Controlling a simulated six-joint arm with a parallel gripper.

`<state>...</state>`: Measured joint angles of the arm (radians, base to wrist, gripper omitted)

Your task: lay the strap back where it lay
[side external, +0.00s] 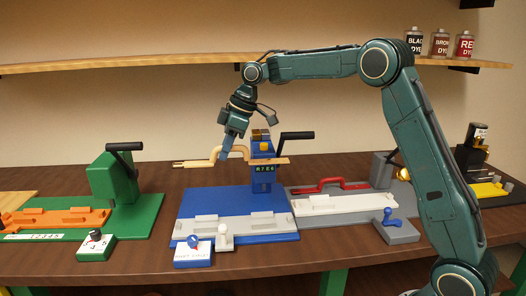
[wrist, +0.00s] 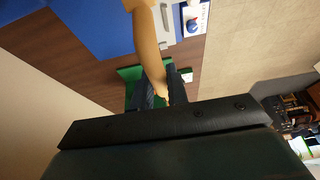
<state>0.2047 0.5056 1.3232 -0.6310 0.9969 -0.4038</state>
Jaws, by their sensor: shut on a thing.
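The strap (side external: 192,163) is a long tan piece with a raised bend in its middle. My gripper (side external: 224,154) is shut on it near the bend and holds it level above the blue station (side external: 215,200). Its right end shows in front of the blue press (side external: 262,148). In the wrist view the strap (wrist: 147,38) runs up from between my dark fingers (wrist: 155,95). The blue station has a light grey bed (side external: 225,227) along its front, with no strap lying on it.
The blue press has a black-handled lever (side external: 296,135) sticking out right. A green station (side external: 120,180) with an orange piece (side external: 60,217) stands left. A grey station with a red strap (side external: 330,186) stands right. A small box with a blue knob (side external: 194,250) sits in front. A shelf (side external: 150,64) runs behind.

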